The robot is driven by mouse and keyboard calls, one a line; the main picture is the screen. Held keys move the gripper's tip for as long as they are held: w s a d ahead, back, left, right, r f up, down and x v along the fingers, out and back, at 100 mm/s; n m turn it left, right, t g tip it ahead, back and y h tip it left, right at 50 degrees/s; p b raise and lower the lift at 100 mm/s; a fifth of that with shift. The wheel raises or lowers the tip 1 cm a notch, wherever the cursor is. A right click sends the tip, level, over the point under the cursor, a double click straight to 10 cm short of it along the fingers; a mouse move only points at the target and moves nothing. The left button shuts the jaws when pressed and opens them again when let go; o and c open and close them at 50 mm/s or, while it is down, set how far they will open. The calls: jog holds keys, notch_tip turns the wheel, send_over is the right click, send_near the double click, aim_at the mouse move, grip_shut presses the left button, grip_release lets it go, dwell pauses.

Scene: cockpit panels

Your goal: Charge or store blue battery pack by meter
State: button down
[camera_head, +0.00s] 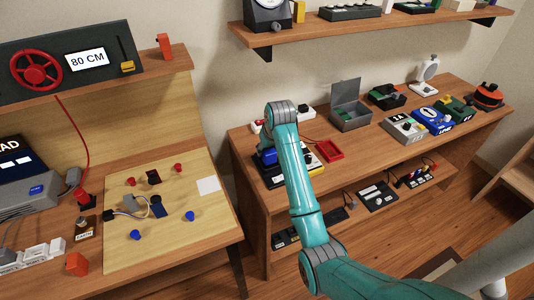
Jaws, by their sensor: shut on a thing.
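A blue block, which looks like the blue battery pack (268,157), shows just left of my teal arm on the right-hand bench. I cannot tell whether the pack touches the unit below. Any meter reading is hidden or too small to read.
A red tray (331,150) and an open grey box (350,117) stand right of my arm. Several devices crowd the bench's right half. A shelf (390,30) hangs above. A wooden board with knobs (120,245) lies on the left desk. A gap separates the desks.

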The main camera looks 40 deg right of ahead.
jog(key=shift+f, duration=1)
jog(key=shift+f, duration=0.1)
jog(key=c, duration=0.5)
grip_release()
jog(key=shift+c, duration=0.2)
jog(key=v, duration=1.2)
